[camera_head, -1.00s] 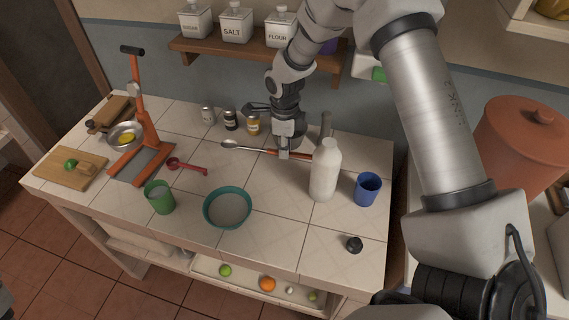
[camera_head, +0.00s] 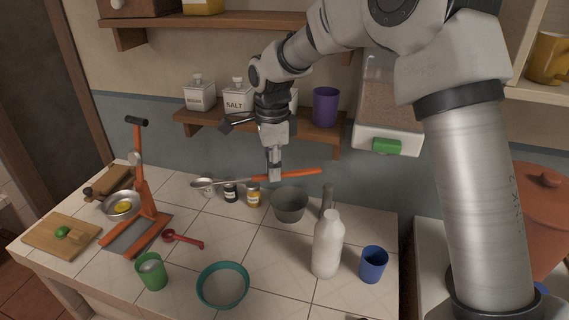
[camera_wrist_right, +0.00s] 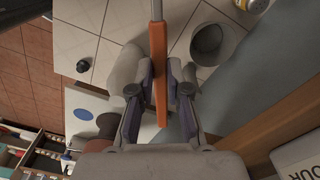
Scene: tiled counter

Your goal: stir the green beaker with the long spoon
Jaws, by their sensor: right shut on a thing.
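The long spoon (camera_head: 300,174) has an orange handle and a metal bowl at its left end. My right gripper (camera_head: 275,174) is shut on its handle and holds it level in the air above the back of the counter. In the right wrist view the orange handle of the spoon (camera_wrist_right: 159,75) runs between the fingers of the gripper (camera_wrist_right: 159,92). The green beaker (camera_head: 151,272) stands upright at the front left of the counter, well apart from the spoon. Something grey shows inside its mouth. My left gripper is out of view.
A teal bowl (camera_head: 223,286) stands right of the beaker. A red measuring spoon (camera_head: 183,239) lies behind it. An orange press (camera_head: 143,200) stands at left. A shelf (camera_head: 318,136) hangs close behind the gripper.

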